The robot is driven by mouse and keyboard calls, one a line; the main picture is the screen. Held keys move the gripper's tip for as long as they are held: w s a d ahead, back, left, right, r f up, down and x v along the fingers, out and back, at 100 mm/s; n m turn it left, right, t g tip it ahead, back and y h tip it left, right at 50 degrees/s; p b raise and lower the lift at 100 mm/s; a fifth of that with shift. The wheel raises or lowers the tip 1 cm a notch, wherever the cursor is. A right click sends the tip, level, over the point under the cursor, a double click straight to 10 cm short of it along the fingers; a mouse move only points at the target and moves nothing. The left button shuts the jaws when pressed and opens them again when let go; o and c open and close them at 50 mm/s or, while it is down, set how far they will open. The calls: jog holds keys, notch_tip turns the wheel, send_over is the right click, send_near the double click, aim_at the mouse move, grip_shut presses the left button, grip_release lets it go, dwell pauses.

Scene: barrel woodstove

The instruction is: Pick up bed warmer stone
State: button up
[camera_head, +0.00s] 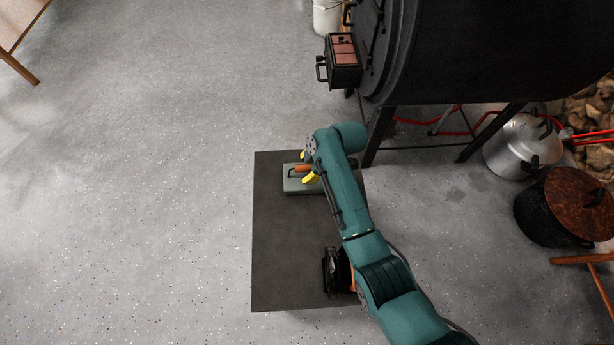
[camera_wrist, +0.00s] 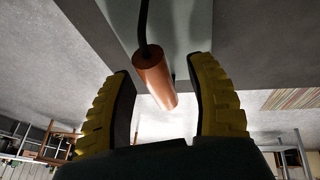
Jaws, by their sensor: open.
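The bed warmer stone (camera_head: 302,187) is a flat grey-green slab with a wooden bar handle on a dark wire. It lies near the far edge of the dark table (camera_head: 285,235). Its copper-brown handle (camera_wrist: 155,78) shows in the wrist view between the two yellow fingers, with the pale slab (camera_wrist: 185,25) behind it. My gripper (camera_head: 309,167) is at the handle, and the fingers (camera_wrist: 165,105) stand apart on either side of it. A gap shows between the handle and each finger. My arm hides the slab's right part in the head view.
A black iron object (camera_head: 331,272) stands at the table's near right, partly behind my arm. The black barrel stove (camera_head: 480,50) stands on legs at the upper right. A silver pot (camera_head: 515,145) and a rusty-lidded pot (camera_head: 545,210) are on the floor at right. The table's left half is bare.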

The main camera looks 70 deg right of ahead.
grip_shut()
jog(key=shift+r, duration=0.25)
